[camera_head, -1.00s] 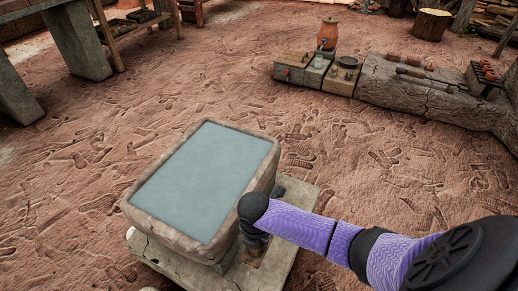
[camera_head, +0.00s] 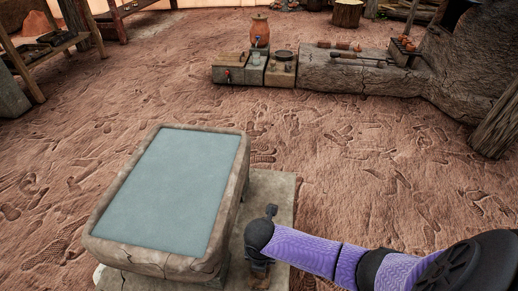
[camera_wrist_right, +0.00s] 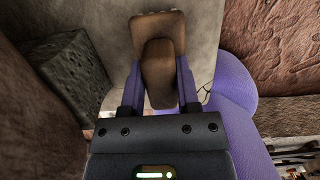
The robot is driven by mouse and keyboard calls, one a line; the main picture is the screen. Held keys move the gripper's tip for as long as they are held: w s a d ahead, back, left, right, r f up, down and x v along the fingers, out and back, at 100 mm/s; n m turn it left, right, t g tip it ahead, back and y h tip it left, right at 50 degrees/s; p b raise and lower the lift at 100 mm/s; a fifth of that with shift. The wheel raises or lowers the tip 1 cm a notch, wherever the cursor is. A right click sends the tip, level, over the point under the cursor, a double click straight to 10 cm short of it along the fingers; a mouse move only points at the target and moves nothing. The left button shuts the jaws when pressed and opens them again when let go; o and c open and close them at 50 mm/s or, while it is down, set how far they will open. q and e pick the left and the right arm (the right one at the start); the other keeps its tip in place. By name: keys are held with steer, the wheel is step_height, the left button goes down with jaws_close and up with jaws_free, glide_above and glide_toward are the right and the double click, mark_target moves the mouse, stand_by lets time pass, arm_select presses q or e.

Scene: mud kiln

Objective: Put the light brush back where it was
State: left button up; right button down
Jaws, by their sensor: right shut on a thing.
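My right gripper (camera_head: 260,272) is beside the right side of the stone water basin (camera_head: 236,190), over the slab under it. In the right wrist view my right gripper (camera_wrist_right: 160,95) is shut on a brown brush (camera_wrist_right: 158,72). The brush has a rounded block between the fingers and a wider, lighter brown end beyond them. In the head view only a small brown part shows below the gripper, mostly hidden by my wrist. My left gripper is not in view.
A low stone ledge (camera_head: 345,75) stands at the back right, with tools on it. Left of it are grey blocks (camera_head: 232,72) with an orange jar (camera_head: 260,32). A wooden bench (camera_head: 62,42) is at the far left. The earth floor between is clear.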

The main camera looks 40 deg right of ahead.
steer(key=c, duration=0.7)
jaws_free()
steer(key=shift+c, duration=0.2)
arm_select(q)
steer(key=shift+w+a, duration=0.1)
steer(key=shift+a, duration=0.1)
arm_select(e)
steer(key=o, duration=0.4)
